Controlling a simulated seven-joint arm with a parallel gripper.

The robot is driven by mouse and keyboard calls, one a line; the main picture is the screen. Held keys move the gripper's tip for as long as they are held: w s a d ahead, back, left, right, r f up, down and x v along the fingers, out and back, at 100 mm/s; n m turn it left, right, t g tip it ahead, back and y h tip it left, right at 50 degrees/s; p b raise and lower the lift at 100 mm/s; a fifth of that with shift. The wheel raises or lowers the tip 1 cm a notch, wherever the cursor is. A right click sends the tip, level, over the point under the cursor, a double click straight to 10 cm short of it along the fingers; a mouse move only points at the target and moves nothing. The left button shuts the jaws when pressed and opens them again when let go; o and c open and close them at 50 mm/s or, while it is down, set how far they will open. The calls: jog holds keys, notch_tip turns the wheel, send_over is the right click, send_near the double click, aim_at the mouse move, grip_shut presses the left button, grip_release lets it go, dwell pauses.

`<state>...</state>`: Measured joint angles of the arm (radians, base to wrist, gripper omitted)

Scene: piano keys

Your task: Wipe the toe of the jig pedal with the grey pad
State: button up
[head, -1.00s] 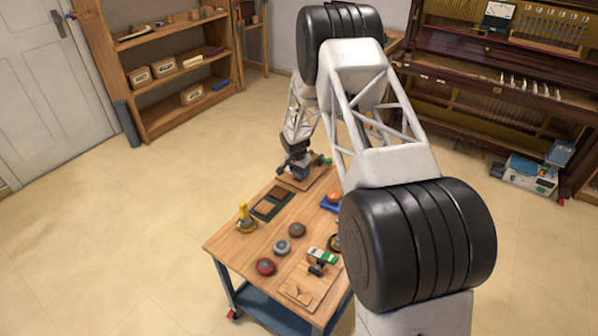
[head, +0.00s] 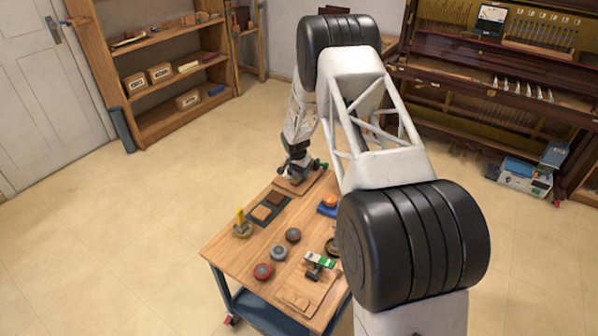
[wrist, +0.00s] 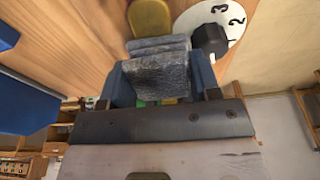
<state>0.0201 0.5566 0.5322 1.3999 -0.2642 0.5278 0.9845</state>
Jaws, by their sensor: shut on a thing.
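My gripper is shut on the grey pad (wrist: 155,76), a rough block held between blue-faced fingers in the wrist view. A yellow rounded piece (wrist: 152,18), seemingly the jig pedal's toe, shows just beyond the pad. I cannot tell whether the pad touches it. Some yellow and green shows below the pad, mostly hidden by it. In the head view my gripper (head: 296,168) is low over the wooden jig board (head: 306,186) at the table's far end, and the pedal is hidden there.
A white numbered dial (wrist: 228,18) with a black knob (wrist: 210,38) lies close to the pad's right. On the table (head: 228,253) stand a yellow-topped item (head: 241,222), several round pads, a dark tray (head: 258,220) and a blue block (head: 326,209). A shelf (head: 175,108) stands at the back left.

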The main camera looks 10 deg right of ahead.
aim_at(296, 179)
jog(key=shift+r, duration=0.1)
jog(key=shift+s+a, duration=0.1)
dwell(0.5)
jog(key=shift+s+a+f, duration=0.25)
jog(key=shift+s+a, duration=0.25)
jog(key=shift+s+a+f, duration=0.2)
jog(key=shift+s+a, duration=0.25)
jog(key=shift+s, duration=0.05)
jog(key=shift+s+a, duration=0.1)
jog(key=shift+s+a+f, duration=0.2)
jog(key=shift+s+a, duration=0.8)
jog(key=shift+s+a+r, duration=0.15)
jog(key=shift+r, duration=0.85)
jog(key=shift+s+a+r, duration=0.1)
jog(key=shift+a+r, duration=0.05)
jog(key=shift+r, duration=0.8)
jog(key=shift+s+a+r, duration=0.15)
jog(key=shift+r, duration=0.85)
